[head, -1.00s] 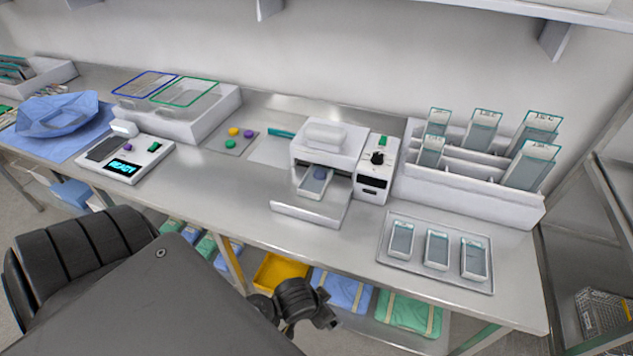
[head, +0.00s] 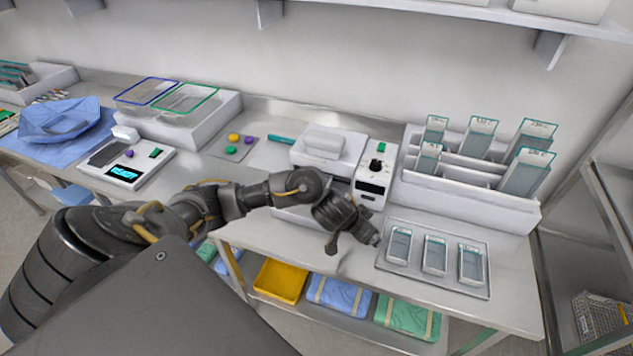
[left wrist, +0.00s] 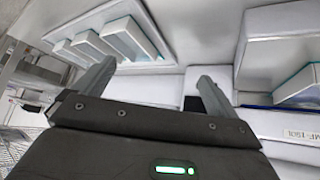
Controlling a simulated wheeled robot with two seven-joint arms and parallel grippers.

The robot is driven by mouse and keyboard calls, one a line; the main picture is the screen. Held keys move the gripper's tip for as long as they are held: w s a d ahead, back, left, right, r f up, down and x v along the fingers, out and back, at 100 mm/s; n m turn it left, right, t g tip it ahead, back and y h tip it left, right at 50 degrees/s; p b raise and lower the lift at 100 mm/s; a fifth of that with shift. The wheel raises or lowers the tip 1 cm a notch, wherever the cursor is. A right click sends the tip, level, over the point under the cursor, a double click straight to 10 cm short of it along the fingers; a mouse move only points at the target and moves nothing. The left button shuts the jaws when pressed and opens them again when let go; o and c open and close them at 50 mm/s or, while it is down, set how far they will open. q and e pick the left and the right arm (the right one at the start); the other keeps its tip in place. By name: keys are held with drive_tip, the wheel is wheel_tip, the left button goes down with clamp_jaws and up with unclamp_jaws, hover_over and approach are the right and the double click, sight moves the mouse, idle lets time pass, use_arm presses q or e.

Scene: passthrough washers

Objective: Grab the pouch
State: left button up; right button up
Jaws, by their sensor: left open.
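In the head view, three clear pouches (head: 434,252) lie in a row on a metal tray (head: 395,264) at the bench's right front. My left gripper (head: 354,243) is open above the bench front, left of the tray and in front of the sealer (head: 370,180). My left arm and gripper hide the sealer's front shelf and the pouch that lay there. In the left wrist view, my open gripper (left wrist: 155,76) has nothing between its fingers. Pale blocks like the tray pouches (left wrist: 125,35) show at upper left, apart from the fingers. My right gripper is not in view.
A white rack (head: 465,200) holds several upright pouches behind the tray. A yellow bin (head: 280,280) sits on the lower shelf.

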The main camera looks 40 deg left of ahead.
use_arm(q)
drive_tip(key=w+a+r+n, duration=0.1)
drive_tip(key=a, duration=0.2)
drive_tip(key=w+a+r+n+y, duration=0.1)
drive_tip(key=a, duration=0.3)
drive_tip(key=w+a+r+g+y, duration=0.1)
drive_tip(key=a, duration=0.3)
drive_tip(key=shift+w+a+n, duration=0.15)
drive_tip(key=shift+w+n, duration=0.15)
drive_tip(key=shift+n, duration=0.1)
drive_tip(key=s+a+r+n+g+y, duration=0.15)
drive_tip(key=a+r+n, duration=0.3)
drive_tip(key=a, duration=0.65)
drive_tip(key=shift+y, duration=0.35)
drive_tip(key=b+x, duration=0.1)
drive_tip(key=x, duration=0.1)
drive_tip(key=b+x, duration=0.2)
drive_tip(key=x, duration=0.1)
drive_tip(key=shift+w+d+f, duration=0.2)
drive_tip(key=shift+w+f, duration=0.05)
drive_tip(key=shift+w, duration=0.1)
drive_tip(key=shift+w+a+f, duration=0.1)
drive_tip(key=shift+f, duration=0.2)
drive_tip(key=x, duration=0.4)
drive_tip(key=shift+a+f+p, duration=0.15)
drive_tip(key=shift+f+p, duration=0.15)
drive_tip(key=shift+f, duration=0.05)
drive_tip(key=shift+r, duration=0.1)
drive_tip(key=c, duration=1.1)
